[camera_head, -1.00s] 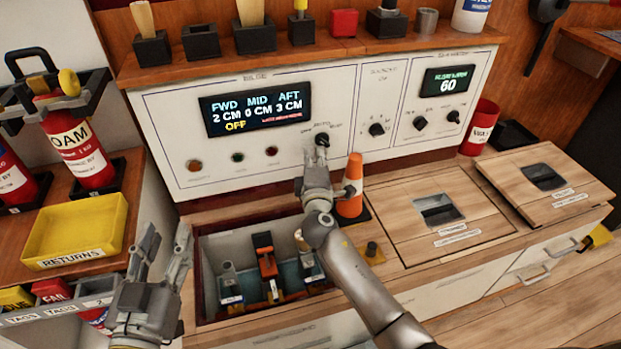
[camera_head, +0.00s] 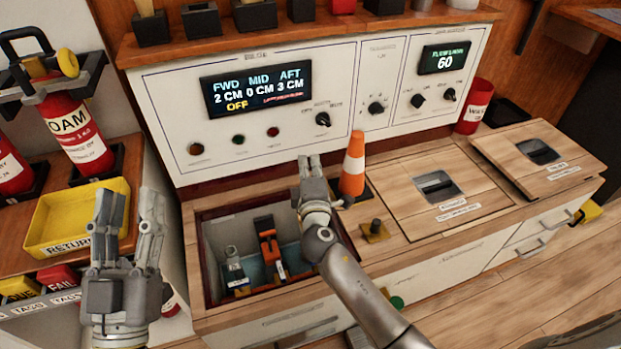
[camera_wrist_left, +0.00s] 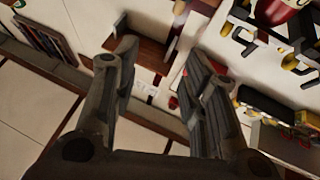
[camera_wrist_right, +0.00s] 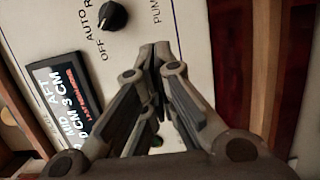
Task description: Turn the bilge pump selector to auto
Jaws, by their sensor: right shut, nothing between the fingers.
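The bilge selector is a round black knob (camera_head: 323,119) on the white panel, below and right of the bilge display (camera_head: 256,91). That display reads FWD 2 CM, MID 0 CM, AFT 3 CM and a yellow OFF. In the right wrist view the knob (camera_wrist_right: 113,16) shows near the top, beside the OFF and AUTO labels; I cannot clearly tell its pointer's direction. My right gripper (camera_head: 310,163) is shut and empty, below the knob and apart from it. My left gripper (camera_head: 131,200) is open and empty, at the left near the yellow tray.
An orange cone (camera_head: 353,168) stands right of my right gripper. An open bay (camera_head: 211,262) with pumps lies below it. Other knobs (camera_head: 376,108) sit further right on the panel. A yellow returns tray (camera_head: 45,224) and red extinguisher (camera_head: 77,135) are at left.

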